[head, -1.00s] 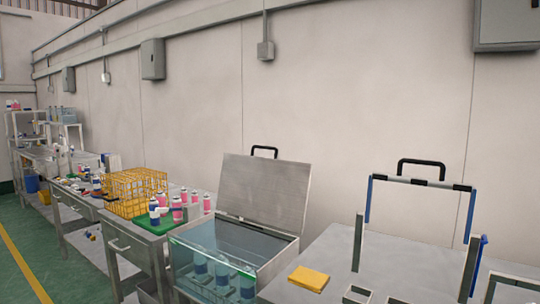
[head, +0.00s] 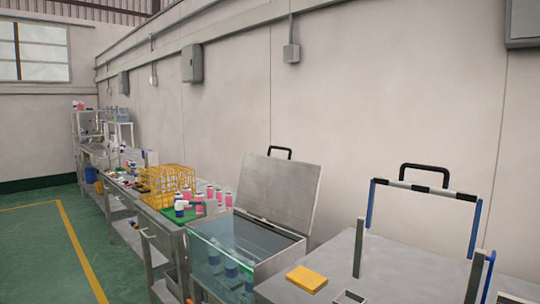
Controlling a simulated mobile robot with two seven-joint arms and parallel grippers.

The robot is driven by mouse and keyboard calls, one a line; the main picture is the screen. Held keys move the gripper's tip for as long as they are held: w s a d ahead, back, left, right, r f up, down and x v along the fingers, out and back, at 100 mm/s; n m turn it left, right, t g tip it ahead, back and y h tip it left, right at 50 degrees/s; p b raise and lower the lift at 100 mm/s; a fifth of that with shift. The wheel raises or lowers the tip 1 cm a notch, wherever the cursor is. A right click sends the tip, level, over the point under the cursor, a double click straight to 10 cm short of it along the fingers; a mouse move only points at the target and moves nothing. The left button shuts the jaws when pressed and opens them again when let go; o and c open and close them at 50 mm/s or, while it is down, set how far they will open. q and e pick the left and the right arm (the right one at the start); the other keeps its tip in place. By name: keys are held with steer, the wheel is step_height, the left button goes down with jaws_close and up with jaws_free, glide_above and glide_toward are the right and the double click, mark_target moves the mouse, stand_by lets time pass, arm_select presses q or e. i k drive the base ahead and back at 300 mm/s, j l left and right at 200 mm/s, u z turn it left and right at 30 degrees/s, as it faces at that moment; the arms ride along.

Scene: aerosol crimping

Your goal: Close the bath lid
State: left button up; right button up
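The bath lid (head: 277,191) is a grey metal plate with a black handle (head: 280,152) at its top edge. It stands open, leaning back at the rear of the bath. The water bath (head: 282,262) is a metal tank with a clear front side, and several blue-and-white cans (head: 230,268) stand inside it in the water. Neither of my grippers shows in the head view.
A yellow wire crate (head: 168,178) and several pink cans (head: 219,195) stand on the bench left of the bath. A yellow block (head: 306,279) lies on the table to the right, near a frame with a black handle (head: 424,170). Green floor (head: 75,272) is clear at left.

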mark_target(284, 191)
steer(key=i+j, duration=0.15)
steer(key=j, duration=0.2)
steer(key=i+j, duration=0.2)
steer(key=j, duration=0.2)
steer(key=i+j+z, duration=0.1)
steer(key=j, duration=0.25)
steer(key=i+j, duration=0.2)
steer(key=j, duration=0.2)
